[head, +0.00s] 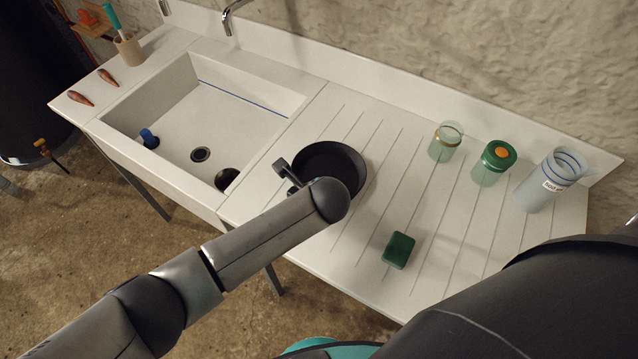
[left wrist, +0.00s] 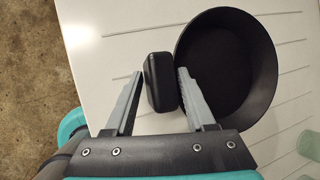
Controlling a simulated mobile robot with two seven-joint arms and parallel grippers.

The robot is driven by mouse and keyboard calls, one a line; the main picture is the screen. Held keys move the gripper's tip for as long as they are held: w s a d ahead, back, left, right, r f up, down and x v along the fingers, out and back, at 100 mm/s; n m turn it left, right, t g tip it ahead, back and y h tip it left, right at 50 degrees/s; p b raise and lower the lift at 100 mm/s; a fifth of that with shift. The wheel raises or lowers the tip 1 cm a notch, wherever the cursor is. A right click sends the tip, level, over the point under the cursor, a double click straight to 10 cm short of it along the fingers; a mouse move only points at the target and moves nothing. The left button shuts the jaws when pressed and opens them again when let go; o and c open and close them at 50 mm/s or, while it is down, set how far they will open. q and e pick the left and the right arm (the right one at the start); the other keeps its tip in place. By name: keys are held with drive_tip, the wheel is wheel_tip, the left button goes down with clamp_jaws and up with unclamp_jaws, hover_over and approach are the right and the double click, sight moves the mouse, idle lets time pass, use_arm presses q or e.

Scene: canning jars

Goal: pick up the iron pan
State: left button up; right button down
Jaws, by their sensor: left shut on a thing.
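The iron pan (head: 335,160) is a round black pan on the ribbed white drainboard, just right of the sink. In the left wrist view the pan (left wrist: 230,65) fills the upper right, and its short black handle (left wrist: 160,85) is between the fingers of my left gripper (left wrist: 160,73). The gripper is shut on this handle, with one finger on the side toward the pan's bowl. In the head view my arm covers the pan's near edge and most of the gripper. I cannot tell any gap under the pan. My right gripper is in neither view.
A green sponge (head: 398,250) lies on the drainboard.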

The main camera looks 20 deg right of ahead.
use_arm(q)
clamp_jaws()
drive_tip(key=shift+w+d+r, duration=0.15)
drive_tip(key=shift+d, duration=0.05)
idle(0.3)
